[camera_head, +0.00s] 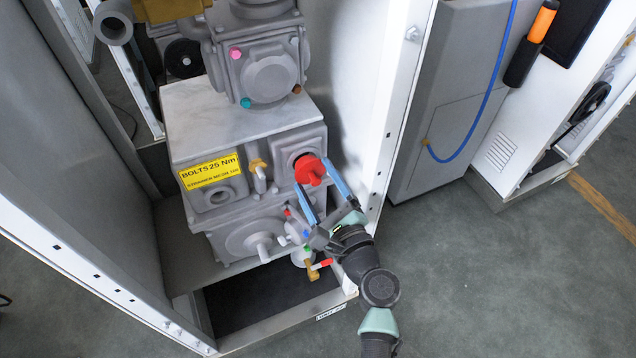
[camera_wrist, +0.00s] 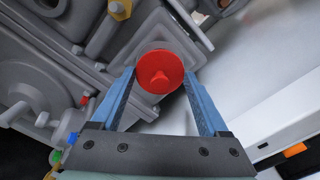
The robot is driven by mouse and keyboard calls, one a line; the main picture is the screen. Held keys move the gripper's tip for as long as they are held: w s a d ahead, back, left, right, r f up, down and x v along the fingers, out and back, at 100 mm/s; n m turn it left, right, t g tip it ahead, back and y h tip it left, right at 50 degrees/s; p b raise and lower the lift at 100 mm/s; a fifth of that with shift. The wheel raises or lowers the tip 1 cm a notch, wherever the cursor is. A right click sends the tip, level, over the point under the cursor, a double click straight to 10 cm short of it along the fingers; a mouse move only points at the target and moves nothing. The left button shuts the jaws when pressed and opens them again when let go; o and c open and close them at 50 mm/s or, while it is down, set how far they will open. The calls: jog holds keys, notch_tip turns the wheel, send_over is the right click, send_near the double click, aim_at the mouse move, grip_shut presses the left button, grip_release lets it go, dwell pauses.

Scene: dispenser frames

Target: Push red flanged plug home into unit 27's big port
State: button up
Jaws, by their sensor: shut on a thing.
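The red flanged plug (camera_head: 309,169) is at the big port (camera_head: 293,152) on the right of the grey unit's front face.
A yellow label reading "BOLTS 25 Nm" (camera_head: 210,171) is left of the port, with a brass-tipped fitting (camera_head: 259,167) between. A red-handled valve (camera_head: 319,265) sits below my gripper. The white cabinet wall (camera_head: 385,90) stands close on the right. Open floor (camera_head: 500,270) lies right.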

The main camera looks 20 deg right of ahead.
jog(key=shift+w+b, duration=0.4)
jog(key=shift+w, duration=0.8)
jog(key=o, duration=1.2)
jog(key=shift+s, duration=0.1)
jog(key=shift+s+d+p, duration=0.1)
jog(key=shift+s+p, duration=0.95)
jog(key=shift+s, duration=2.85)
